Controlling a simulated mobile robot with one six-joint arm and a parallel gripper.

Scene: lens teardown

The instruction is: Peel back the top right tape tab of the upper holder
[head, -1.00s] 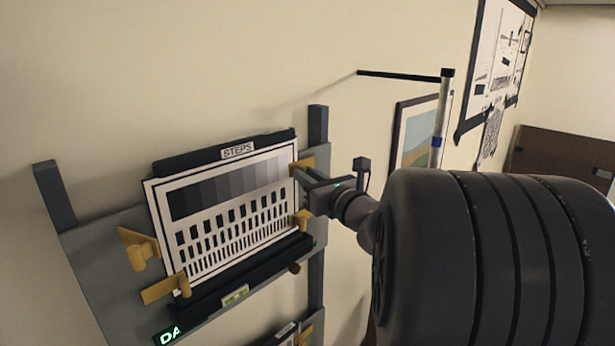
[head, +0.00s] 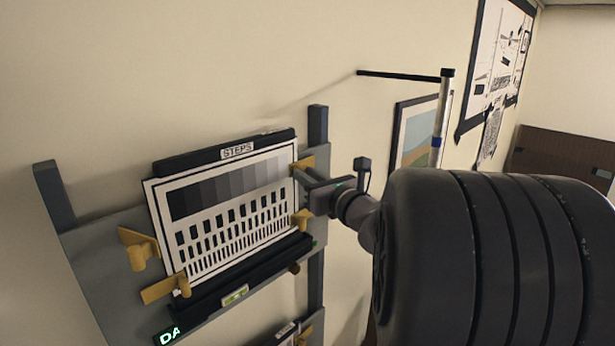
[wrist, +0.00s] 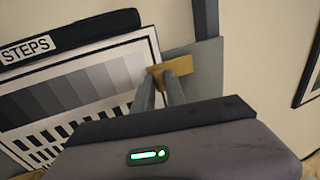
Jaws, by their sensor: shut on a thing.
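The upper holder (head: 100,245) is a grey panel on the wall with a black-and-white test chart (head: 250,212) labelled STEPS. The top right tape tab (head: 304,163) is yellow-tan and sits at the chart's upper right corner. It also shows in the wrist view (wrist: 168,70), between and just beyond my fingertips. My gripper (head: 301,175) is shut on this tab, with its two grey fingers (wrist: 160,88) close together at it. The top left tab (head: 138,245) stands folded out from the panel. The bottom left tab (head: 165,288) and bottom right tab (head: 301,220) are also tan.
A black bar (head: 225,150) runs along the chart's top and a dark ledge (head: 245,270) along its bottom. A lower holder (head: 290,335) shows partly below. A framed picture (head: 418,130) and a pole (head: 443,120) are to the right.

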